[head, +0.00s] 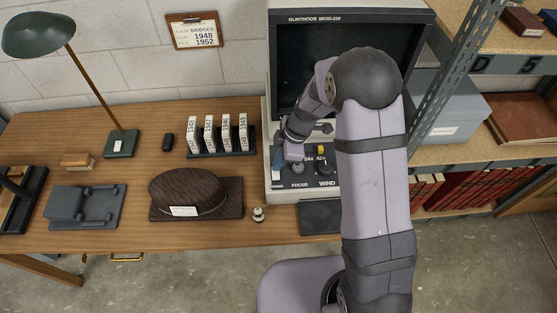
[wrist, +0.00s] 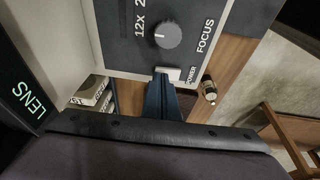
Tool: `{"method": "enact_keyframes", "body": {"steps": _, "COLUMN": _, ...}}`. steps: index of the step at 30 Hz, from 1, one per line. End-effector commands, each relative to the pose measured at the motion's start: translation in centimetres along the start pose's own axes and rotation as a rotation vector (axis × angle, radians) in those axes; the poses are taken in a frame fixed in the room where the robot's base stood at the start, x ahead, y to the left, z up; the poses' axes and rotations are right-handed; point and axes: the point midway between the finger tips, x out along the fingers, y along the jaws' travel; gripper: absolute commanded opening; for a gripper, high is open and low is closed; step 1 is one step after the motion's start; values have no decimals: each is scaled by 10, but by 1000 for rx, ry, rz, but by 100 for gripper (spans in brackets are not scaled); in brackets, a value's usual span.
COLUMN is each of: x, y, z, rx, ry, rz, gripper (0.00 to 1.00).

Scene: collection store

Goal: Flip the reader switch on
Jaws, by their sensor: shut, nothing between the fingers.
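The microfilm reader (head: 350,16) stands at the right of the desk with a dark screen (head: 300,50). Its front panel has knobs and the words FOCUS and WIND. In the wrist view a pale switch (wrist: 174,73) sits by the word POWER, below a grey focus knob (wrist: 168,35). My gripper (head: 277,168) is over the left part of the panel. It also shows in the wrist view (wrist: 161,78), its dark blue fingers shut and empty, with the tips at the switch's left side. I cannot tell whether they touch it. The switch is hidden in the head view.
A rack of labelled film boxes (head: 220,152) stands left of the reader. A dark hat-shaped object on a board (head: 236,208), a small metal piece (head: 258,214) and a green lamp (head: 120,143) are on the desk. Shelving (head: 480,160) is at the right.

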Motion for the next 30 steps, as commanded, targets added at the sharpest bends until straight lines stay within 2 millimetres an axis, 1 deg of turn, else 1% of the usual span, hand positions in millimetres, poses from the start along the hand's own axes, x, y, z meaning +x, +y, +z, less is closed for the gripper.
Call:
{"method": "enact_keyframes", "body": {"steps": 14, "x": 3, "y": 0, "z": 1, "rx": 1, "ry": 0, "rz": -2, "gripper": 0}}
{"method": "enact_keyframes", "body": {"steps": 20, "x": 9, "y": 4, "z": 2, "rx": 15, "ry": 3, "rz": -54, "gripper": 0}}
{"method": "enact_keyframes", "body": {"steps": 30, "x": 8, "y": 2, "z": 1, "rx": 17, "ry": 3, "rz": -60, "gripper": 0}}
